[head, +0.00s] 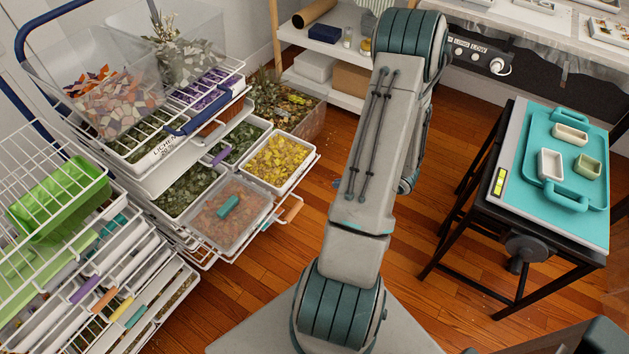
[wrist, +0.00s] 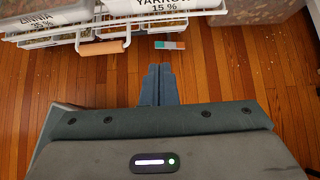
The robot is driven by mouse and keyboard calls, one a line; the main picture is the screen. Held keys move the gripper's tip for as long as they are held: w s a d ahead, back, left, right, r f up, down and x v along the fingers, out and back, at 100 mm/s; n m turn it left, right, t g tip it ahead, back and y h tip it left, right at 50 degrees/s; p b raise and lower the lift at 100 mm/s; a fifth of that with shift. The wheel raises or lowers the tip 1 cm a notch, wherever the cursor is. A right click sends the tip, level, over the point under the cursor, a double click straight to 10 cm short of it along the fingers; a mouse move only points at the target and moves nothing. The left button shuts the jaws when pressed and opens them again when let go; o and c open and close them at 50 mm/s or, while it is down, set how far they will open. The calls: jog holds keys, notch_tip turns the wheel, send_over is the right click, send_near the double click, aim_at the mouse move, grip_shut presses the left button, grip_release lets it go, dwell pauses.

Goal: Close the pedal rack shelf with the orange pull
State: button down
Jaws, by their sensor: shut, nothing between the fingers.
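The pedal rack shelf (head: 312,167) is a white wire shelf standing out from the rack at left, with several bins of petals and leaves on it. Its orange pull (head: 292,210) is on the front edge. In the wrist view the orange pull (wrist: 103,47) shows at upper left, below the wire shelf's front with the labelled bins. My gripper (wrist: 160,72) is shut and empty, over the wooden floor, to the right of the pull and apart from it. In the head view my arm mostly hides the gripper.
Other rack shelves stand above, with a blue pull (head: 190,125) and a purple pull (head: 220,155). A drawer rack (head: 110,290) stands at lower left. A black-framed table (head: 500,210) is at right. A small striped thing (wrist: 170,45) lies near the shelf. Floor between is clear.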

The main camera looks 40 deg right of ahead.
jog(key=w+r+x, duration=0.1)
jog(key=r+x, duration=0.1)
jog(key=x, duration=1.1)
jog(key=shift+w+a+p, duration=0.25)
jog(key=shift+a+p, duration=0.1)
